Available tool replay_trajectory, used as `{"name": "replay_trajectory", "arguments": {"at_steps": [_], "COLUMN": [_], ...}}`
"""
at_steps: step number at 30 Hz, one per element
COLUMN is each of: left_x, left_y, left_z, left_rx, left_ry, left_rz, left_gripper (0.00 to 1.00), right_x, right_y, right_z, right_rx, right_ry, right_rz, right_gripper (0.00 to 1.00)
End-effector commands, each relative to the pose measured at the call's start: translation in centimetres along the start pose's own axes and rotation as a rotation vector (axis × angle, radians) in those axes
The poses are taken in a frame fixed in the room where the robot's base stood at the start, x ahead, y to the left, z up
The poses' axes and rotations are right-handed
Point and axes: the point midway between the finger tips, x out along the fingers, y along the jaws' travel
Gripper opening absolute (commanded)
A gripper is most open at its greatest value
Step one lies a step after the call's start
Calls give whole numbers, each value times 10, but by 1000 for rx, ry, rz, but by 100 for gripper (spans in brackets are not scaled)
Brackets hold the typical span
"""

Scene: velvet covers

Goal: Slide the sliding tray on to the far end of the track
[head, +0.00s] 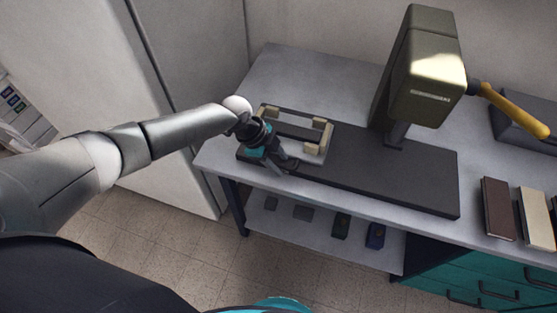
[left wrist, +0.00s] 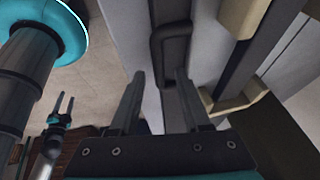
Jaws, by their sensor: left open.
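The sliding tray (head: 311,157) is a light grey plate with cream corner pieces, sitting at the left end of the dark track (head: 420,185). In the left wrist view the tray's cream pieces (left wrist: 240,100) show at the right, and a dark loop handle (left wrist: 157,45) shows near the middle. My left gripper (head: 290,168) is at the tray's near left side. Its jaws (left wrist: 160,75) are open, with the handle's lower part seen between the fingertips; contact cannot be told. My right gripper (left wrist: 65,100) shows small at the left of the wrist view, its fingers apart and empty.
A press-like machine (head: 430,70) with a yellow lever (head: 512,108) stands over the track's right part. Brown (head: 497,208) and cream (head: 537,215) books lie at the bench's right. Small items sit on the shelf (head: 290,225) below. The track between tray and machine is clear.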

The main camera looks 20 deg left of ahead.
Motion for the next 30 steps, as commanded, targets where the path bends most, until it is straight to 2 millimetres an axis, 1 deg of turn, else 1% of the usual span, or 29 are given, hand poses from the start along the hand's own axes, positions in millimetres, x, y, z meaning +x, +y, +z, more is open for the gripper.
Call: {"name": "replay_trajectory", "arguments": {"at_steps": [2,12,15,30], "left_x": [0,0,0,0], "left_y": [0,0,0,0], "left_z": [0,0,0,0], "left_rx": [0,0,0,-1], "left_ry": [0,0,0,0], "left_rz": [0,0,1,1], "left_gripper": [47,9,0,0], "right_x": [0,0,0,0], "right_y": [0,0,0,0], "right_z": [0,0,0,0], "right_rx": [0,0,0,1], "right_ry": [0,0,0,0], "right_rz": [0,-1,-1,0], "right_gripper": [50,50,50,50]}}
